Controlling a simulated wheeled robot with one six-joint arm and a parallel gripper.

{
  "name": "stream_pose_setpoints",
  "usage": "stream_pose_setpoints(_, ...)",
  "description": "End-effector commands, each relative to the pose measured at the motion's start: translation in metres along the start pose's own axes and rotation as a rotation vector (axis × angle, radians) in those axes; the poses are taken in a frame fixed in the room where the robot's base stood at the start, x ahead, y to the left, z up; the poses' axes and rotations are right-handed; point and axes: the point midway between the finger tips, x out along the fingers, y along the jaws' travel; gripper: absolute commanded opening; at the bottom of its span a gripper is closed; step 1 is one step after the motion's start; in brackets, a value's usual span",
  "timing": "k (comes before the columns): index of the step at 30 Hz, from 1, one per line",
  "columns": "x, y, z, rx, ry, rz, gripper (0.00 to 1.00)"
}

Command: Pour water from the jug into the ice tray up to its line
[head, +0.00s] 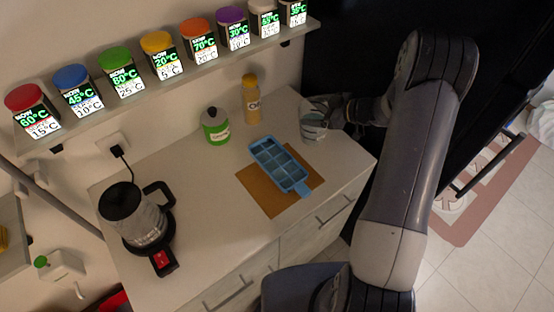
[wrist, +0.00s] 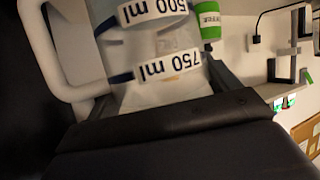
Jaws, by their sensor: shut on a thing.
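The blue ice tray (head: 278,163) lies on a brown board (head: 262,193) on the counter. Its compartments look bluish; I cannot tell their water level. A clear jug (head: 313,121) is at the counter's back right corner, to the right of the tray and apart from it. In the wrist view the jug (wrist: 150,45) fills the upper left, with "500 ml" and "750 ml" bands and a white handle. My gripper (head: 338,113) is shut on the jug; its fingertips are mostly hidden. I cannot tell whether the jug is lifted or how much water it holds.
A green-labelled jar (head: 215,127) and a yellow bottle (head: 251,100) stand behind the tray. A kettle (head: 146,220) sits on its base at the counter's left. A shelf of several coloured dispensers (head: 158,55) runs above. The counter between kettle and board is clear.

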Motion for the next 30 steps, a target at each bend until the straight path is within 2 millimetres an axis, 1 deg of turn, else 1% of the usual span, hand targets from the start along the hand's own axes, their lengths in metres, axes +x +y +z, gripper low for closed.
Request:
stream_pose_setpoints(3,-0.002,0.007,0.003,0.05,0.024,-0.019,0.12)
stream_pose_setpoints(10,-0.004,0.012,0.003,0.098,0.046,-0.042,0.12)
stream_pose_setpoints(21,-0.02,0.017,-0.031,0.1,0.048,-0.042,0.12)
stream_pose_setpoints(25,-0.023,0.017,-0.038,0.102,0.048,-0.043,0.12)
stream_pose_setpoints(30,-0.024,0.017,-0.04,0.103,0.048,-0.043,0.12)
